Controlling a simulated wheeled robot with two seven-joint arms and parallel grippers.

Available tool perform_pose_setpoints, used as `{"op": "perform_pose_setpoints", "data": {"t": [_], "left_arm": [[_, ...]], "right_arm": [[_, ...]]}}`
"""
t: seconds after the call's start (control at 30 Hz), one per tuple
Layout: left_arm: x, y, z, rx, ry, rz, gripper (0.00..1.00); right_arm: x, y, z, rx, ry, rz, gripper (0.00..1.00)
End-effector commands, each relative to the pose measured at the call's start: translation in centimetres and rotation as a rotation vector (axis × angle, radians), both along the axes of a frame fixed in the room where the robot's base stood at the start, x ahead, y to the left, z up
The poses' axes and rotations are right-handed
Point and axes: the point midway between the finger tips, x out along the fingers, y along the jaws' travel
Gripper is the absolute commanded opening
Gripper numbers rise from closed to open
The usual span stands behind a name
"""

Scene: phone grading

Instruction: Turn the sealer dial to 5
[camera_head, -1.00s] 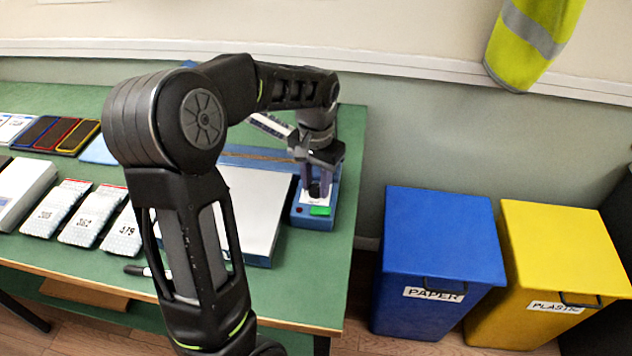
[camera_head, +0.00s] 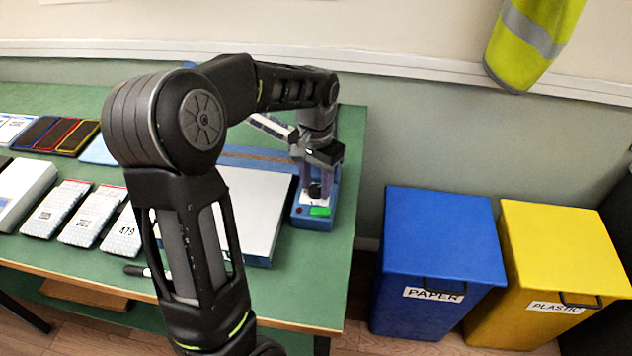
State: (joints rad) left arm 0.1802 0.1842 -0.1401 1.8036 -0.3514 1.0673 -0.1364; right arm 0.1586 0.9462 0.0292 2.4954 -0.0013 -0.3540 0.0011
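The sealer is a blue device (camera_head: 312,222) at the right end of the green table, with a green patch (camera_head: 320,211) and a small dark dial (camera_head: 314,190) on its top panel. My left gripper (camera_head: 315,181) points down over the sealer's panel, with its fingers at the dial. The fingers and dial are small and partly overlap, so I cannot tell whether they touch or how far apart the fingers are. The dial's number cannot be read. My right gripper is not in view.
My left arm covers the middle of the table (camera_head: 300,300). A white-topped blue-edged board (camera_head: 257,205) lies left of the sealer. Blue (camera_head: 440,240) and yellow (camera_head: 560,250) bins stand right.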

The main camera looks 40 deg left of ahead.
Motion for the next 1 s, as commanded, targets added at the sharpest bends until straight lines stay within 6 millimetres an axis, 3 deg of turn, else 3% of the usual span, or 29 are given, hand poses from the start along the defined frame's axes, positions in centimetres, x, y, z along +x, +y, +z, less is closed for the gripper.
{"op": "perform_pose_setpoints", "data": {"t": [0.23, 0.63, 1.0], "left_arm": [[0.0, 0.0, 1.4, 0.0, -0.002, 0.0, 0.4], [0.1, 0.0, 7.3, 0.001, -0.003, 0.001, 0.4], [0.0, 0.0, 7.8, 0.0, 0.0, 0.0, 0.4]], "right_arm": [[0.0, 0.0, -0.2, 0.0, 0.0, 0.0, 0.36], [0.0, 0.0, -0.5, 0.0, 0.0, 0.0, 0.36], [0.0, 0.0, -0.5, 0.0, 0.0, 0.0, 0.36]]}}
